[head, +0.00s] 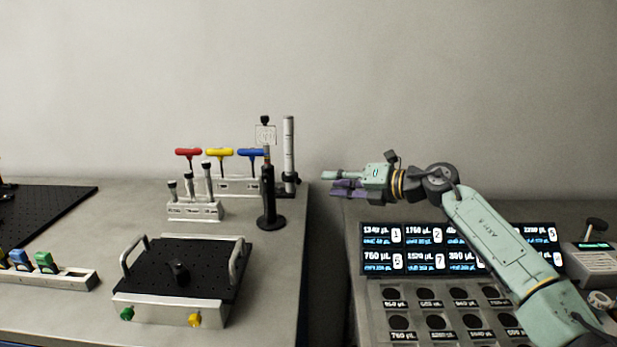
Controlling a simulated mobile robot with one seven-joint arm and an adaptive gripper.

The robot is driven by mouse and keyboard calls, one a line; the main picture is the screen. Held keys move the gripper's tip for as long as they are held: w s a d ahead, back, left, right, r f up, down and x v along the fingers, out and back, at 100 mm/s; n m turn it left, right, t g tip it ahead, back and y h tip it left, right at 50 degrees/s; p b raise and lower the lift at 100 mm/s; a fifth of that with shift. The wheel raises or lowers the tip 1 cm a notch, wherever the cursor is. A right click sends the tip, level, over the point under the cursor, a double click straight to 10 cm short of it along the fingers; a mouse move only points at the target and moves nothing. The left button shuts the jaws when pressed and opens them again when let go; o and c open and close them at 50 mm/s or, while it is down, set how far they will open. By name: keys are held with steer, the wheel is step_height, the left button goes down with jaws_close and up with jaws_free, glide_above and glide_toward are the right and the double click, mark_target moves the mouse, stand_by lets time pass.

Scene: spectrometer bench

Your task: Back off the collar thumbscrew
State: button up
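A black post holder on a round base (268,200) stands near the right edge of the left bench. Its upper part has a small orange-brown band and carries a clear square plate (265,134) with a black knob (265,119) above. A silver post (289,145) with a dark clamp low on it stands just behind to the right. I cannot tell which small dark part is the collar thumbscrew. My gripper (334,183) points left, to the right of these posts and apart from them. Its pale and purple fingers overlap in view, so its opening is unclear.
Red, yellow and blue T-handle drivers (219,153) stand in a rack behind a block of short posts (194,210). A black breadboard with handles (185,268) lies in front. A gap separates the benches. A panel of labelled wells (450,308) is at right.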

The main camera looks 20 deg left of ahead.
mark_target(300, 181)
steer(key=p+x, duration=0.3)
steer(key=x, duration=0.6)
steer(key=shift+a, duration=0.15)
steer(key=shift+c, duration=0.3)
jaws_close()
